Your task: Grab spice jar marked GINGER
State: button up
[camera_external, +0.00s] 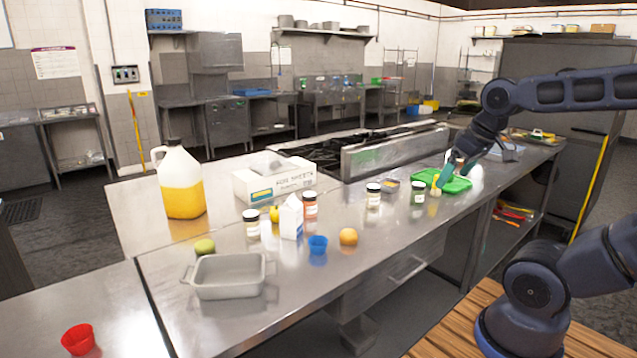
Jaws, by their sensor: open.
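Several small spice jars with dark lids stand upright on the steel counter. One is pale (252,228), one is orange-red (310,208), another is pale (373,199), and one is green (418,196). Their labels are too small to read, so I cannot tell which is marked GINGER. My gripper (454,176) is open, pointing down at the green cutting board, to the right of the green jar and apart from it. I see nothing held between its fingers.
A green cutting board (428,176) lies under my gripper. A white carton (291,217), blue cup (317,245), orange (348,236) and grey baking dish (228,277) stand in front. A box (275,180) and oil jug (181,184) are behind. The right front counter is clear.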

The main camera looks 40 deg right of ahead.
dwell(0.4)
jog(key=c, duration=0.6)
jog(key=shift+o, duration=0.2)
